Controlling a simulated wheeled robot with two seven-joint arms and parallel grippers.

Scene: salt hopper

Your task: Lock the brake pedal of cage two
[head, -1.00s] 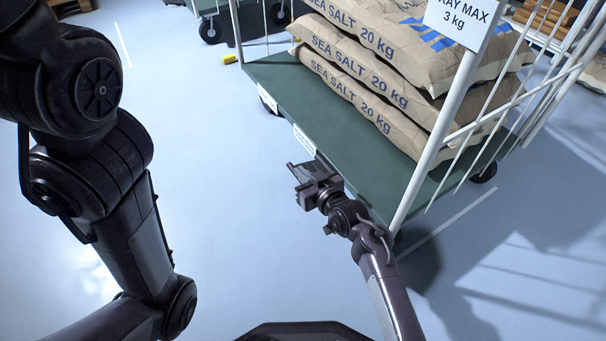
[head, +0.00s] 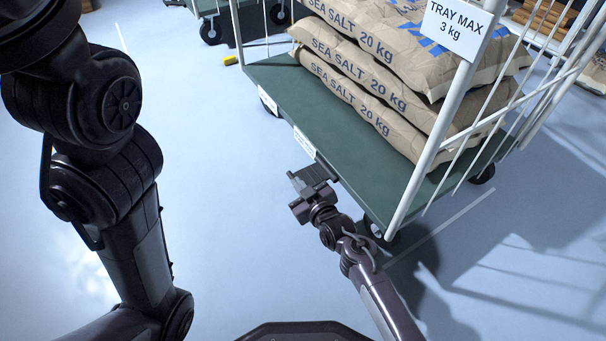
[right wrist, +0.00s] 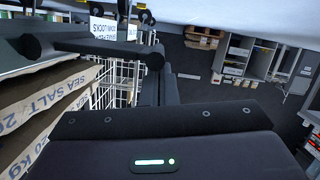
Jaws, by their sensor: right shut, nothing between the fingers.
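A roll cage with a green deck (head: 345,130) and white posts stands right of centre in the head view, carrying salt sacks (head: 385,80). Two small white labels sit on its front edge; the nearer label (head: 304,142) is just above my right gripper (head: 308,180). That gripper is shut and empty, low beside the deck edge. No brake pedal can be clearly made out in the head view. In the right wrist view a dark bar with round ends (right wrist: 95,47) crosses the upper left; I cannot tell whether it is a pedal. My left gripper is out of view.
A caster (head: 381,233) is under the near corner. The blue floor left of the cage is clear.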

